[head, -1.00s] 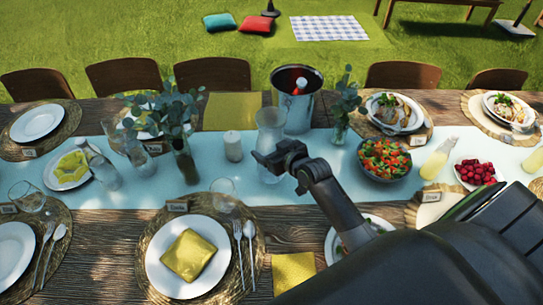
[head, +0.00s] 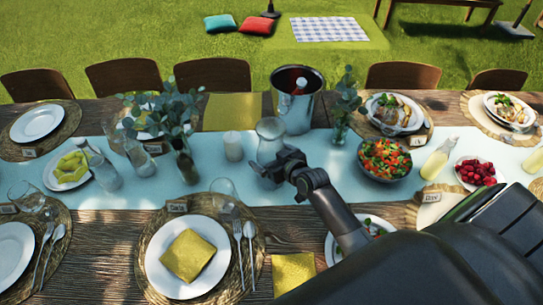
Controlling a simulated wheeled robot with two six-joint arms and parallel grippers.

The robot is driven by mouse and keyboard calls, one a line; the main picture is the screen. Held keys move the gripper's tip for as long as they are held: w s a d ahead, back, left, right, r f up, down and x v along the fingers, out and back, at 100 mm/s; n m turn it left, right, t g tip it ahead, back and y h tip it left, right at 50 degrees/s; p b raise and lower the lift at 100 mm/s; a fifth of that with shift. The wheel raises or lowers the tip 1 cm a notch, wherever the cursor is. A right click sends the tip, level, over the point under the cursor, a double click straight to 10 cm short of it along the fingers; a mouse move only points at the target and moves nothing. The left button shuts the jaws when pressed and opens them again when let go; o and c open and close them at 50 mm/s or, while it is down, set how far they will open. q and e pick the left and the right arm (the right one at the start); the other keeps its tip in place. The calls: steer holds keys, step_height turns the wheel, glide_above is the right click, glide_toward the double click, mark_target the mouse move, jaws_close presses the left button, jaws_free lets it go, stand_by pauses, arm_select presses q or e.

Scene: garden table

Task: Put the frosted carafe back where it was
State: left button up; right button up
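The frosted carafe (head: 269,139) is a pale, translucent vessel, upright over the light blue runner in the middle of the table, just in front of the metal ice bucket. My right gripper (head: 264,170) reaches in from the right and is at the carafe's near side. It appears shut on the carafe, as the two have moved together. The fingers and the lower part of the carafe are largely hidden by the gripper, so I cannot tell whether its base touches the runner. My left gripper is not in view.
The ice bucket (head: 298,108) with a bottle stands behind the carafe. A white candle (head: 233,147) stands to its left, and a glass vase with greenery (head: 341,105) to its right. A salad bowl (head: 385,160) is further right.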

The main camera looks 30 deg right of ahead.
steer(key=shift+r, duration=0.15)
steer(key=shift+s, duration=0.25)
steer(key=v, duration=1.1)
steer(key=shift+s+b, duration=0.25)
steer(key=shift+b, duration=0.1)
